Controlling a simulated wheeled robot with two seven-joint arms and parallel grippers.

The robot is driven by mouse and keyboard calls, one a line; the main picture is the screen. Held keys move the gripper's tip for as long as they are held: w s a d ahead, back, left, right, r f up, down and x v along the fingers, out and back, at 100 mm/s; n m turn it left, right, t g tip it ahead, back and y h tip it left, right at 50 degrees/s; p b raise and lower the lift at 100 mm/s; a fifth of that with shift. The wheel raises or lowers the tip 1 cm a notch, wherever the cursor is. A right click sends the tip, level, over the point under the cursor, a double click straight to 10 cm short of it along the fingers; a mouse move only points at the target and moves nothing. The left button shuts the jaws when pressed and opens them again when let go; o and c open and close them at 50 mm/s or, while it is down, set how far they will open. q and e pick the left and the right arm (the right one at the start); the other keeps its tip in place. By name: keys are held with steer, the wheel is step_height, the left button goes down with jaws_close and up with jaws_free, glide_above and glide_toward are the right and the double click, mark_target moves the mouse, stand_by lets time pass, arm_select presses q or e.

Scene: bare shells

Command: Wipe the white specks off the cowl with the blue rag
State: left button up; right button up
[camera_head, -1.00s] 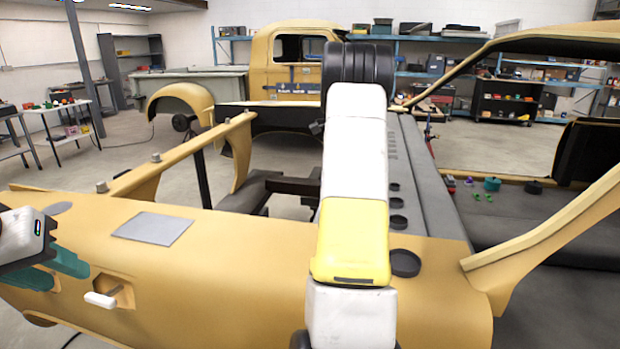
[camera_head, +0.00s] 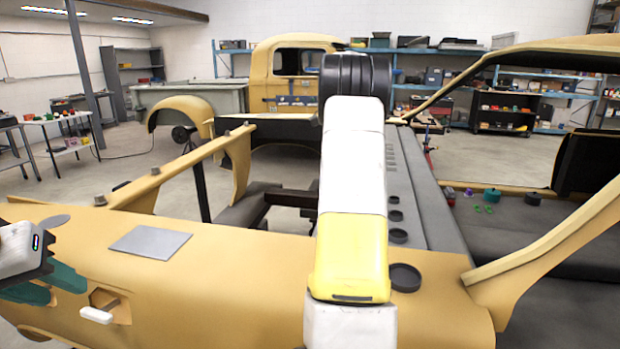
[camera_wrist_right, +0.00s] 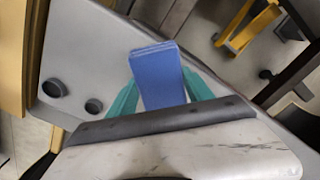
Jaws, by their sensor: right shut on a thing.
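The blue rag (camera_wrist_right: 157,78) shows in the right wrist view as a folded block between the teal fingers of my right gripper (camera_wrist_right: 160,80), which is shut on it. The grey panel with round holes that looks like the cowl (camera_head: 425,195) runs back just right of my right arm in the head view. A grey panel (camera_wrist_right: 75,50) with dark round openings lies behind the rag in the wrist view. I cannot make out white specks on it or tell whether the rag touches it. My left gripper (camera_head: 45,284) is at the left edge, fingers apart, empty.
A tan pillar (camera_head: 550,245) rises at the right. Small green and teal parts (camera_head: 491,194) lie beyond the panel. My right arm blocks the middle.

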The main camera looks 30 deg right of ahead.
steer(key=shift+r, duration=0.15)
steer(key=shift+r, duration=1.4)
